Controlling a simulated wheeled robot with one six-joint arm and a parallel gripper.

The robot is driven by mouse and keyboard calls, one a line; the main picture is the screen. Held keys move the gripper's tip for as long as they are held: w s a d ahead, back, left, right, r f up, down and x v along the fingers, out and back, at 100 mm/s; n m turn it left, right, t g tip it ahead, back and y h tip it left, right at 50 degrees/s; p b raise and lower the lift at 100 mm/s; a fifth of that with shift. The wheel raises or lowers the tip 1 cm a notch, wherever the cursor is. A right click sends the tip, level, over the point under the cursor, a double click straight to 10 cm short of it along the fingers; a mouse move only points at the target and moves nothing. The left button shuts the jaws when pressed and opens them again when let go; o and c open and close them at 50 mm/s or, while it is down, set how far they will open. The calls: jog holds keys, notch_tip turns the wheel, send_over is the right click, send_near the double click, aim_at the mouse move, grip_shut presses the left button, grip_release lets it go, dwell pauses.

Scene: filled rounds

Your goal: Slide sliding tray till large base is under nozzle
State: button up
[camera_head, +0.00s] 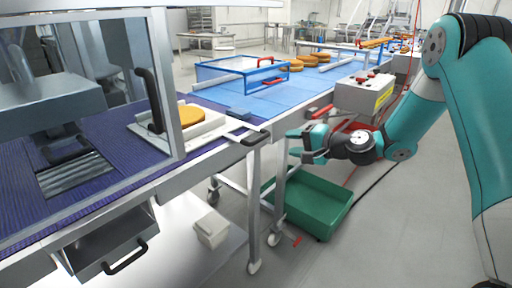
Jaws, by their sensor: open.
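The sliding tray (208,122) is white and holds a round orange-brown base (189,115). A bar with a dark handle (254,137) reaches from the tray past the table's front edge. The tray lies on the purple surface, partly behind the machine's upright post. What looks like the nozzle (66,145) is a dark part under the grey machine head at the left, apart from the base. My gripper (291,144) is open and empty, to the right of the dark handle and apart from it.
A blue conveyor (270,101) with a blue frame and several round cakes (303,63) runs toward the back. A green crate (309,202) and a white bin (211,229) stand on the floor. Floor at the lower right is clear.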

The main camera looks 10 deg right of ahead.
aim_at(262, 139)
jog(key=shift+m+t+h, duration=0.3)
jog(key=shift+m+t, duration=0.2)
jog(key=shift+m, duration=0.2)
jog(key=p+x, duration=0.1)
jog(key=x, duration=0.4)
jog(key=d+f+p+x, duration=0.1)
jog(key=x, duration=0.5)
jog(key=w+d+p+x, duration=0.1)
jog(key=x, duration=0.5)
jog(key=shift+w+f, duration=0.2)
jog(key=shift+f, duration=0.2)
jog(key=shift+d, duration=0.1)
grip_shut()
